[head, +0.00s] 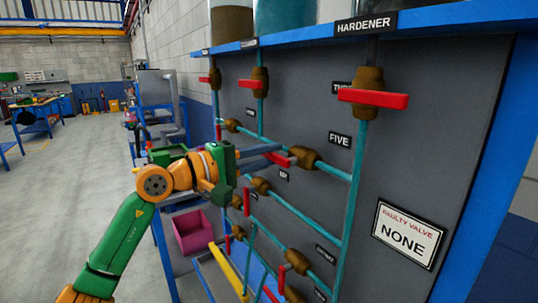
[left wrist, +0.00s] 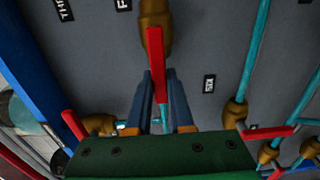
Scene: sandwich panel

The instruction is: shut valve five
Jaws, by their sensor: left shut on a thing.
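Valve five is a brown valve body (head: 304,159) with a red lever (head: 277,159), just below the FIVE label (head: 340,140) in the head view. My left gripper (head: 283,154) reaches in from the left and is shut on this lever. In the left wrist view the red lever (left wrist: 156,60) stands between the two blue-grey fingers (left wrist: 159,85), and the brown valve body (left wrist: 154,28) is beyond them. The gripper hides part of the lever and the pipe in the head view. My right gripper is not in view.
Another red-levered valve (head: 369,98) sits above right under the HARDENER label (head: 366,26). Several more valves and teal pipes (head: 351,200) cover the grey panel. A FAULTY VALVE sign (head: 408,234) reads NONE. A pink bin (head: 192,231) stands below left. The floor at left is open.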

